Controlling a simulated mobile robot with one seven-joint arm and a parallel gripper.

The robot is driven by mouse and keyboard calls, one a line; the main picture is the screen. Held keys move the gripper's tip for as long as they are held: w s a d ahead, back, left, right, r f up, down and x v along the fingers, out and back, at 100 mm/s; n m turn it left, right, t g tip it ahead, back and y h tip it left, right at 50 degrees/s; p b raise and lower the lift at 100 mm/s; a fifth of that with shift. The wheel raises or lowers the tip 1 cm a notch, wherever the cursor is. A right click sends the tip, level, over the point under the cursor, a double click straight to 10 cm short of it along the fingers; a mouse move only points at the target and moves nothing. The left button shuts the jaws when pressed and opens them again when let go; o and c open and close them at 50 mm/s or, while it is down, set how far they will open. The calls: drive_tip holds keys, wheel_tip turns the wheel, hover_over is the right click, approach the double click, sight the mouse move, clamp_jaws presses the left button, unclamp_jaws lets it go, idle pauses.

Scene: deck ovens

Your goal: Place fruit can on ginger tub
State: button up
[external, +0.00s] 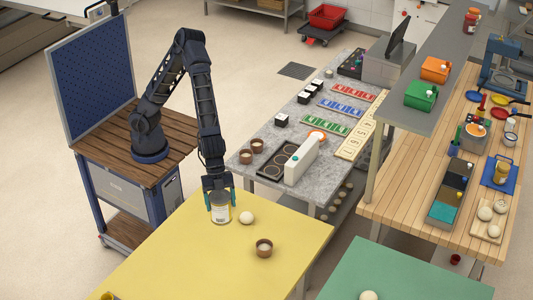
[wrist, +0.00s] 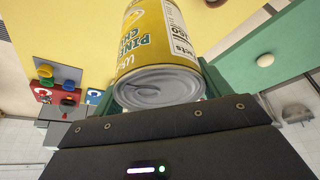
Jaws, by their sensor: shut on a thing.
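The fruit can (external: 221,212), with a yellow pineapple label, is upright at the left part of the yellow table. My gripper (external: 219,192) is shut on it from above, with a finger on each side. In the wrist view the can (wrist: 158,50) fills the space between the fingers, its metal end facing the camera. I cannot tell whether its base touches the table. A small brown tub (external: 264,250) with a pale top stands to the can's lower right, apart from it. I cannot read any label to confirm it as the ginger tub.
A pale round ball (external: 246,217) lies close to the can's right. The yellow table (external: 190,265) is mostly clear in front. Two more brown tubs (external: 258,144) stand on the grey counter behind. A green table (external: 400,275) is at the lower right.

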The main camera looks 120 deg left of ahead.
drive_tip(key=w+a+n+y, duration=0.1)
drive_tip(key=w+a+n, duration=0.25)
drive_tip(key=a, duration=1.05)
drive_tip(key=w+a+n+t+y, duration=0.15)
drive_tip(key=w+a, duration=0.35)
drive_tip(key=a, duration=0.9)
drive_tip(key=w+a+n+y, duration=0.1)
drive_tip(key=w+a+n, duration=0.3)
drive_tip(key=a, duration=1)
drive_tip(key=s+a+r+n+g+y, duration=0.1)
drive_tip(key=s+a+r+n, duration=0.2)
drive_tip(key=a, duration=1.2)
drive_tip(key=s+a+n+y, duration=0.1)
drive_tip(key=s+a+n, duration=0.35)
drive_tip(key=a, duration=0.95)
drive_tip(key=s+a+r+n+g+y, duration=0.15)
drive_tip(key=s+a, duration=0.45)
drive_tip(key=a, duration=0.9)
drive_tip(key=shift+t+h, duration=0.4)
drive_tip(key=shift+t, duration=0.1)
wheel_tip(320, 180, down, 19)
drive_tip(key=shift+f, duration=0.15)
drive_tip(key=shift+f, duration=0.1)
drive_tip(key=o, duration=1.5)
drive_tip(key=shift+c, duration=0.2)
